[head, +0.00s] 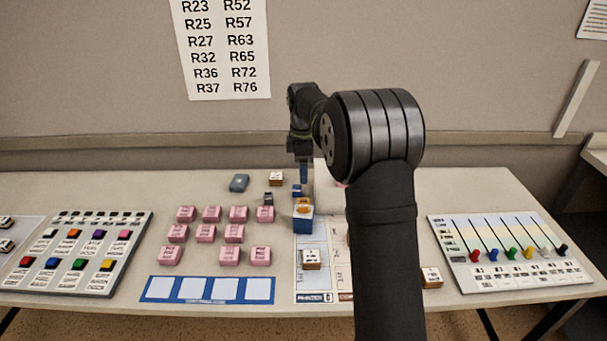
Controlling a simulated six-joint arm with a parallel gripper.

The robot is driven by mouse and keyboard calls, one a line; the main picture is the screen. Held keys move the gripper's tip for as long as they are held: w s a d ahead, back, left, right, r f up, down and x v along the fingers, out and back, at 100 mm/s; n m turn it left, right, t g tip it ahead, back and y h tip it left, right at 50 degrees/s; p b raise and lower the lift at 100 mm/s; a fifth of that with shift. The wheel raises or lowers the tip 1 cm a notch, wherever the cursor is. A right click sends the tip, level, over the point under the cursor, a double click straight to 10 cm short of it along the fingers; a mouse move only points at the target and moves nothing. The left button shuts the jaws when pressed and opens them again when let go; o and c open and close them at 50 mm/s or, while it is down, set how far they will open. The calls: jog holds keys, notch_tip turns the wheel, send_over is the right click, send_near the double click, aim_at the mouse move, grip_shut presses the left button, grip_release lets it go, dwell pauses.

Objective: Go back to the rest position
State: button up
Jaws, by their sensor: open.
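My gripper (303,180) points down over the middle of the table, in the head view. It is open, and I see nothing held in it. Its fingers are small and partly hard to make out. Just below it in the picture stands a blue block with an orange and white top (303,216), on a white and blue card (312,280). I cannot tell the exact height of my gripper above it. My arm crosses the right middle of the view and hides part of the table.
Several pink blocks (205,233) stand left of the card, behind a blue-framed strip (208,289). A button panel (75,255) lies at left, and a panel with coloured knobs (510,253) at right. A wall (130,70) rises behind the table.

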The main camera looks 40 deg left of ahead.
aim_at(304, 200)
jog(key=shift+f, duration=0.1)
jog(key=shift+f, duration=4.1)
jog(key=shift+f, duration=0.1)
